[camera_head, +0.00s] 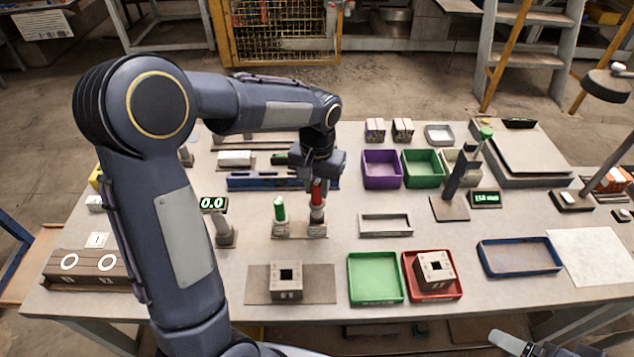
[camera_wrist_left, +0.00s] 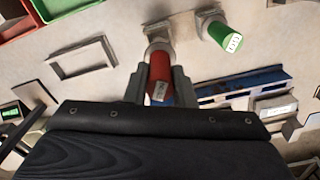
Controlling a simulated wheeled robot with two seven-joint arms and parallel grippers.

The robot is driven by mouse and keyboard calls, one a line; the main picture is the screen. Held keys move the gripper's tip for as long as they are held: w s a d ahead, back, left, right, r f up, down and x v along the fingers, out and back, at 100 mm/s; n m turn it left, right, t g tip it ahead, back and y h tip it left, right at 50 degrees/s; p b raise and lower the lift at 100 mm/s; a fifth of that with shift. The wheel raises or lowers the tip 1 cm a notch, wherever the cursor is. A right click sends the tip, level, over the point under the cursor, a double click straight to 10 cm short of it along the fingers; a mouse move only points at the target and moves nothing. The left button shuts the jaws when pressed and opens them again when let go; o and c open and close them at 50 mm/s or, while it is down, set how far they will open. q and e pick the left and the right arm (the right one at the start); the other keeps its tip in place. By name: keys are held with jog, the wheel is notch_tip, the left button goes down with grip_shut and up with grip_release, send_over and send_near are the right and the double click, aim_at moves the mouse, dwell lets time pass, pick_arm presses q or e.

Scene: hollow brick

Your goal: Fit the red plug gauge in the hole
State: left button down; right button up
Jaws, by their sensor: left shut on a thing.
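The red plug gauge (camera_head: 317,192) stands upright at the two-place gauge stand (camera_head: 288,231), beside the green gauge (camera_head: 280,209). My left gripper (camera_head: 317,178) comes down from above and is shut on the red gauge's handle. In the left wrist view, the red gauge (camera_wrist_left: 158,78) sits between the fingers, its far end at the pale stand; I cannot tell whether it is clear of its socket. One hollow brick (camera_head: 286,292) with a dark square hole sits on a grey-brown mat (camera_head: 320,284). Another brick (camera_head: 435,269) lies in the red tray (camera_head: 409,276). A grey part at the bottom right (camera_head: 512,343) may be my right gripper.
A green tray (camera_head: 375,278) lies between the mat and the red tray. A display post (camera_head: 225,232) stands left of the gauge stand. A grey open tray (camera_head: 385,225) lies to its right. Purple (camera_head: 382,170) and green bins (camera_head: 423,168) stand behind. A blue tray (camera_head: 519,257) lies at right.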

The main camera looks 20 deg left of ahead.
aim_at(317, 201)
pick_arm(q)
jog(key=shift+f, duration=0.1)
jog(key=shift+f+b, duration=1.75)
jog(key=shift+f, duration=0.9)
dwell(0.6)
jog(key=c, duration=1.1)
grip_release()
jog(key=shift+c, duration=0.2)
notch_tip(317, 201, up, 7)
jog(key=shift+r, duration=0.45)
